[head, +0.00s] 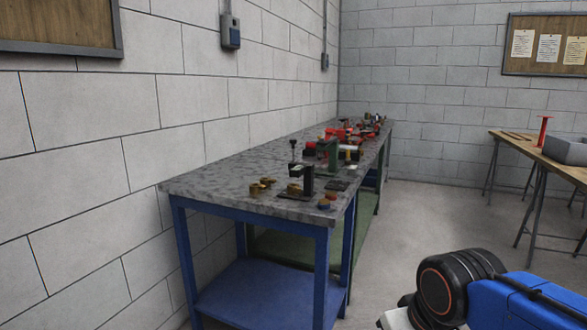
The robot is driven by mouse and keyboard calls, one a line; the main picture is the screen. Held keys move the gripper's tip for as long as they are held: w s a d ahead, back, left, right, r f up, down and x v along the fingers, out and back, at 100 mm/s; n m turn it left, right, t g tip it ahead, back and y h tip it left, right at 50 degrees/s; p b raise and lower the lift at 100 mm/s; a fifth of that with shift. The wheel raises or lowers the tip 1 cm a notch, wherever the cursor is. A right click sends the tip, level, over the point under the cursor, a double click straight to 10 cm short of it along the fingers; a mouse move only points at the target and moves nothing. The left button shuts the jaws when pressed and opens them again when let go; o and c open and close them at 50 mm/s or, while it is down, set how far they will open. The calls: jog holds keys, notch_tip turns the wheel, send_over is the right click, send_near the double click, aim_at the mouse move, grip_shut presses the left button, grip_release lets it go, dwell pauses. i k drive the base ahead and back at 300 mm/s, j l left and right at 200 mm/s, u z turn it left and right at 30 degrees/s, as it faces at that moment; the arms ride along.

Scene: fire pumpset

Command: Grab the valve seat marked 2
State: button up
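Several small brass-coloured round parts (264,184) sit near the front left of the long grey-topped workbench (215,187). Another brass part (294,189) sits at the foot of a small black press-like stand (308,180). They are too small to show any mark, so I cannot tell which is the valve seat marked 2. My arm, with a black joint and a blue link, crosses the lower right corner, far in front of the bench. My gripper's fingers do not show.
A green stand (328,152) and red parts (340,133) are farther back. A wooden trestle table (570,172) with a grey bin (566,150) stands right. Floor between is clear.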

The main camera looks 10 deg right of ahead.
aim_at(292, 189)
jog(key=i+j, duration=0.35)
jog(key=j, duration=0.15)
jog(key=i+j, duration=0.35)
jog(key=j, duration=0.2)
